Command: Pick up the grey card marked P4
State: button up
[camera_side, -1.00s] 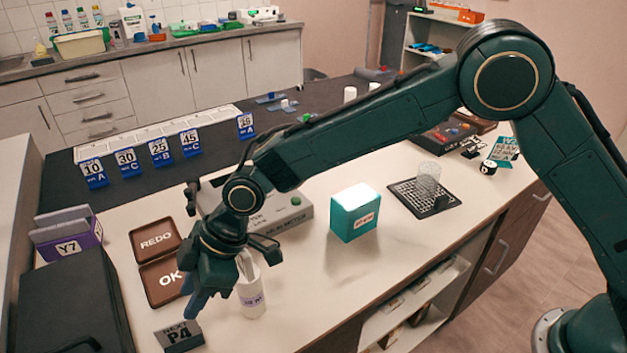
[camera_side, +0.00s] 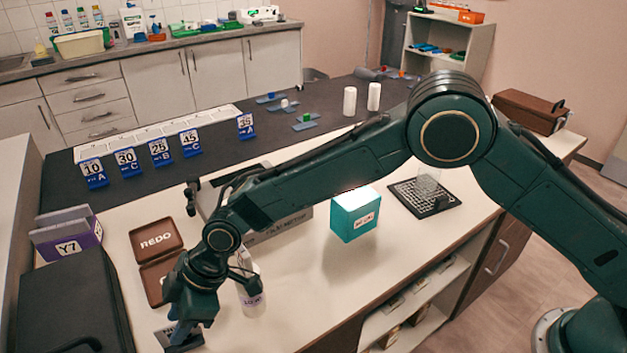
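The grey card (camera_side: 193,343) lies near the front edge of the white worktop, at the bottom left of the view. My gripper (camera_side: 178,335) is right over it, pointing down, with its fingers in front of the card and at it. The gripper and fingers cover most of the card, so its marking cannot be read now. I cannot tell whether the fingers touch the card or are closed on it.
A white bottle (camera_side: 251,297) stands close to the right of my gripper. The brown REDO tray (camera_side: 155,241) lies behind it. A black case (camera_side: 70,300) and a purple Y7 holder (camera_side: 68,243) are at left. A teal box (camera_side: 355,222) stands to the right.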

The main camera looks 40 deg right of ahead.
jog(key=shift+x, duration=1)
grip_shut()
